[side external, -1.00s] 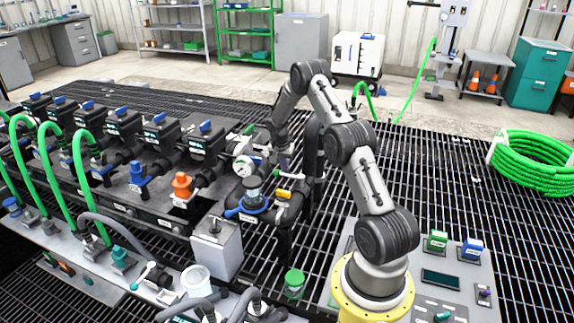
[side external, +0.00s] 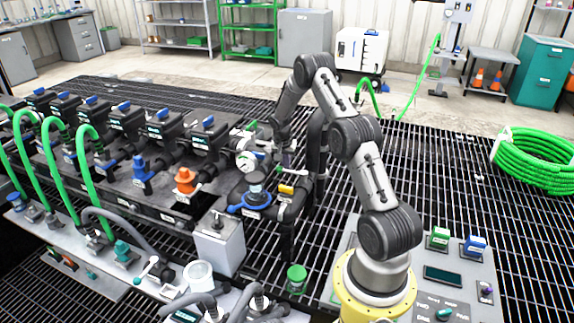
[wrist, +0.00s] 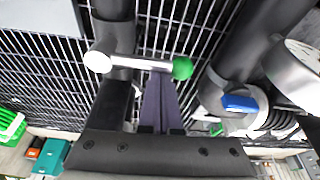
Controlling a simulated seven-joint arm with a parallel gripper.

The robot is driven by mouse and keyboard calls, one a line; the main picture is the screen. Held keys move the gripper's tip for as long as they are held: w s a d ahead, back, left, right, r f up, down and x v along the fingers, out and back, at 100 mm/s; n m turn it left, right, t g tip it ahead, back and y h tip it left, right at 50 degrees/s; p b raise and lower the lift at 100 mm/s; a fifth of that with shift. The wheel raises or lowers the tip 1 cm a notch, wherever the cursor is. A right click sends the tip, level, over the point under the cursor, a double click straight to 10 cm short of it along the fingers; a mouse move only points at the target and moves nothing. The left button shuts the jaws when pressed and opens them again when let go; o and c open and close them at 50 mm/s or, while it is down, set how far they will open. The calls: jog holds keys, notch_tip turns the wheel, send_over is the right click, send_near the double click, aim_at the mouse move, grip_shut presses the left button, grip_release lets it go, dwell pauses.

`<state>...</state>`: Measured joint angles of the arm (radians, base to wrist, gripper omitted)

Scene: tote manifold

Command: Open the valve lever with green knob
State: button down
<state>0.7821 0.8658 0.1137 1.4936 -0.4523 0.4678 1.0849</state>
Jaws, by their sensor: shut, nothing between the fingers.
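The valve lever (wrist: 135,63) is a silver bar lying crosswise in the upper middle of the wrist view. Its green knob (wrist: 182,68) is at the right end and a white end cap is at the left. My gripper (wrist: 160,76) is shut and empty, its dark fingertips at the bar just left of the green knob. I cannot tell whether they touch it. In the side view my gripper (side external: 287,160) is low among the dark pipes beside the pressure gauge (side external: 246,161). The green knob cannot be made out clearly there.
Thick black pipes flank my fingers; one on the right carries a blue tag (wrist: 240,103). A blue-ringed valve (side external: 255,198) and a grey box (side external: 219,240) stand in front of the gripper. Open metal grating (side external: 450,185) lies to the right.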

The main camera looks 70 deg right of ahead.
jog(key=shift+a, duration=0.2)
jog(key=shift+s+a+n+t+y, duration=0.45)
jog(key=shift+s+a+n, duration=0.65)
jog(key=shift+n, duration=1.05)
jog(key=shift+s+a+n+t+y, duration=0.35)
jog(key=shift+s+a+n+t, duration=0.3)
jog(key=shift+a+n, duration=1.1)
jog(key=shift+s+a+n+t+y, duration=0.4)
jog(key=shift+s+a+n, duration=0.55)
jog(key=shift+n, duration=1.55)
jog(key=shift+s+d, duration=0.1)
jog(key=shift+s, duration=0.1)
jog(key=shift+w+f, duration=0.1)
jog(key=shift+w, duration=0.35)
notch_tip(320, 180, up, 9)
